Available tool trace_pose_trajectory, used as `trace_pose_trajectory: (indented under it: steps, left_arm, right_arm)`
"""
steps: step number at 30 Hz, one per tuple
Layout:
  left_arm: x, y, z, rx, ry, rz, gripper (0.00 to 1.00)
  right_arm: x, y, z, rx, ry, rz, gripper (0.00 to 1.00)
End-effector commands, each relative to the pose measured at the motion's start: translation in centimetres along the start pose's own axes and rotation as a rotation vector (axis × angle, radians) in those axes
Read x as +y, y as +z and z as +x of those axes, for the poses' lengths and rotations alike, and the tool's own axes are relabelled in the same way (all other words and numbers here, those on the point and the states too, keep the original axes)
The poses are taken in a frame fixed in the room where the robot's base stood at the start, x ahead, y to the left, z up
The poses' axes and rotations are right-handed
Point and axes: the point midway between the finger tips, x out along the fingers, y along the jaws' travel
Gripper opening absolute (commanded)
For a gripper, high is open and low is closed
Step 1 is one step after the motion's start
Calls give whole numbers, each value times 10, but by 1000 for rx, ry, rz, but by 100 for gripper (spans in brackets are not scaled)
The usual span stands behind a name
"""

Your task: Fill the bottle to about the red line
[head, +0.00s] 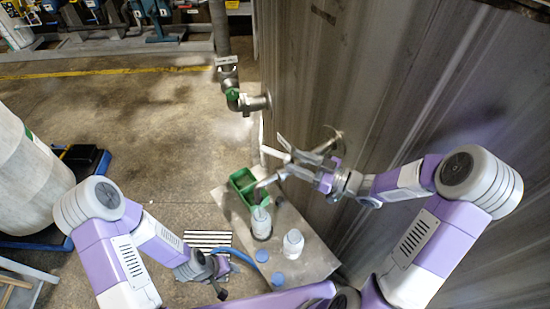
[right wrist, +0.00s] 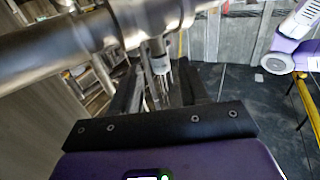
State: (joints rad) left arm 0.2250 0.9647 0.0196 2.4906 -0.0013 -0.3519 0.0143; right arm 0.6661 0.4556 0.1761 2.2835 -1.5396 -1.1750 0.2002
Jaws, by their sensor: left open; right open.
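A whitish bottle (head: 261,222) stands on the pale table under the end of a curved metal spout (head: 268,181). A second whitish bottle (head: 293,244) stands nearer to me. I cannot make out a red line or a liquid level on either. My right gripper (head: 300,158) is open at the spout's pipework beside the metal wall. In the right wrist view, a metal valve stem (right wrist: 160,62) shows between or just beyond its fingers; contact cannot be told. My left gripper (head: 228,279) is open and empty, low near the table's left edge.
A green divided box (head: 243,186) stands at the table's (head: 317,262) far left corner. A thick pipe (right wrist: 60,55) crosses the right wrist view. The metal wall (head: 350,100) bounds the right side; the floor at left is open.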

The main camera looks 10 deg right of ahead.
Motion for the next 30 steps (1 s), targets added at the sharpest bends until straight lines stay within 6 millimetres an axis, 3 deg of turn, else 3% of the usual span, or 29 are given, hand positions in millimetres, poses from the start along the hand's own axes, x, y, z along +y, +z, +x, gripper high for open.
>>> trace_pose_trajectory:
  steps: [15,27,30]
  left_arm:
    - [0,0,-1,0,0,0,45]
    - [0,0,-1,0,0,0,45]
    - [0,0,-1,0,0,0,45]
  right_arm:
    - [-1,1,66,1,-4,-1,45]
    - [0,1,76,0,0,-1,45]
    - [0,1,76,0,0,-1,31]
